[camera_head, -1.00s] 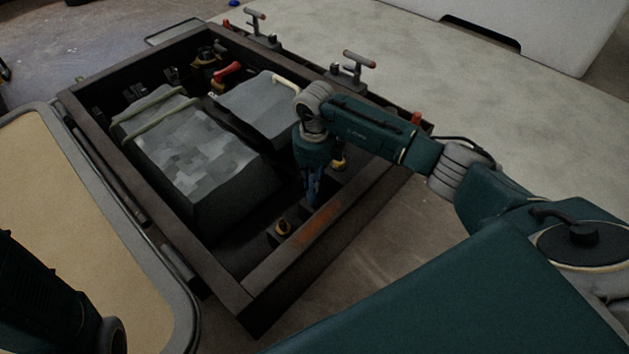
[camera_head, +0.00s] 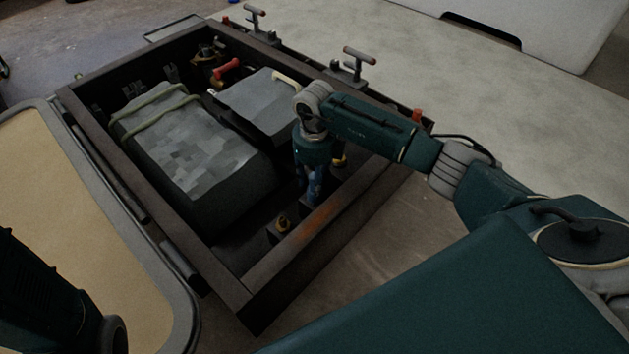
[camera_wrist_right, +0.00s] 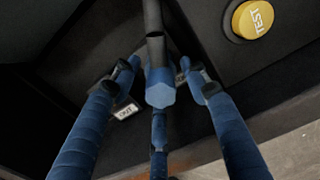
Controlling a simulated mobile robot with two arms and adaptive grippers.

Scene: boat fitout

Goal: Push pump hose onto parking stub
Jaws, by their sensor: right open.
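My right gripper (camera_head: 312,196) points down into the dark framed bay, near its front right side. In the right wrist view its blue fingers (camera_wrist_right: 160,72) are spread apart. Between them is a dark hose-like piece (camera_wrist_right: 153,18) with a black collar and a blue six-sided end (camera_wrist_right: 160,94). I cannot tell whether any finger touches it. A small black block with a yellow-brown top (camera_head: 283,224) sits on the bay floor in front of the gripper; I cannot tell whether it is the parking stub. My left gripper is out of view.
A yellow TEST button (camera_wrist_right: 254,18) is close to the right fingers. A strapped grey box (camera_head: 190,145) and a second grey box (camera_head: 262,100) fill much of the bay. The bay's raised frame (camera_head: 300,250) surrounds the gripper. Red-tipped T-handles (camera_head: 357,58) stand along the far edge.

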